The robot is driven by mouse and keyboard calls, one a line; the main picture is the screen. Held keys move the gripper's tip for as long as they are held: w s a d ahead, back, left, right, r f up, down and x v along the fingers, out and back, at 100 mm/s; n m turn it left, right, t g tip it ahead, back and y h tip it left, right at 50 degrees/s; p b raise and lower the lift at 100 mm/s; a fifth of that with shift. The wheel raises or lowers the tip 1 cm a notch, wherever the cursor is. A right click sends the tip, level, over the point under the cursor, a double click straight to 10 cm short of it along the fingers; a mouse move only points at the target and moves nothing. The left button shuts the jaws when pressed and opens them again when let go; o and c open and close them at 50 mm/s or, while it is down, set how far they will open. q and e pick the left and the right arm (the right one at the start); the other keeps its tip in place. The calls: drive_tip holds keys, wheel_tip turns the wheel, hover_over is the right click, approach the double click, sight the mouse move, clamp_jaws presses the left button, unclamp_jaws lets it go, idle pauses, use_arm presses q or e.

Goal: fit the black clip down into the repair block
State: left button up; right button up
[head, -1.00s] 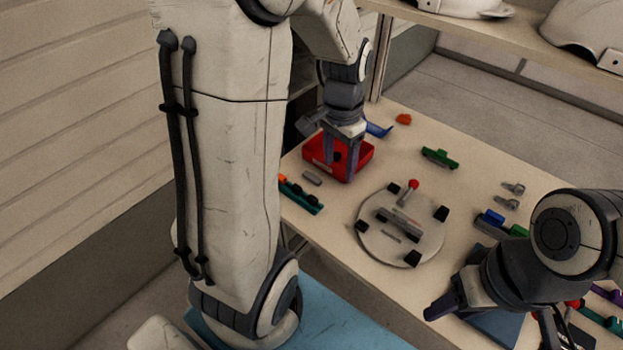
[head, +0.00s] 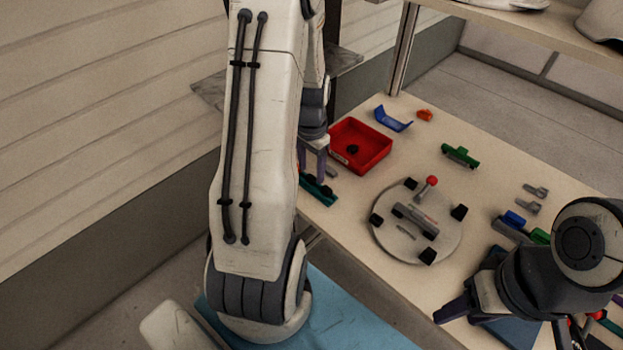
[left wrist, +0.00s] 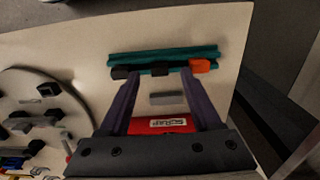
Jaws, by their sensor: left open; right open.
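A teal rack (head: 322,190) lies at the table's left edge, partly hidden by my left arm. In the left wrist view the rack (left wrist: 165,54) carries dark clips, including a black clip (left wrist: 121,72), and an orange clip (left wrist: 200,66). My left gripper (head: 313,150) is open above the rack, its fingertips (left wrist: 160,74) spread around the middle clip's position; contact cannot be told. A grey block (head: 413,219), apparently the repair block, sits on the round plate (head: 385,240). My right gripper (head: 460,305) is open near the table's front edge, away from the block.
A red scrap tray (head: 375,158) with a small black piece (head: 352,149) stands behind the rack. A grey bar (left wrist: 168,98) lies between them. A red-knobbed lever (head: 430,185) and black pads surround the block. A green part (head: 460,156) lies farther back.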

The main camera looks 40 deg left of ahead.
sight(311, 181)
use_arm(q)
wheel_tip(311, 181, down, 2)
drive_tip(key=shift+f, duration=0.2)
clamp_jaws()
drive_tip(key=shift+r, duration=0.1)
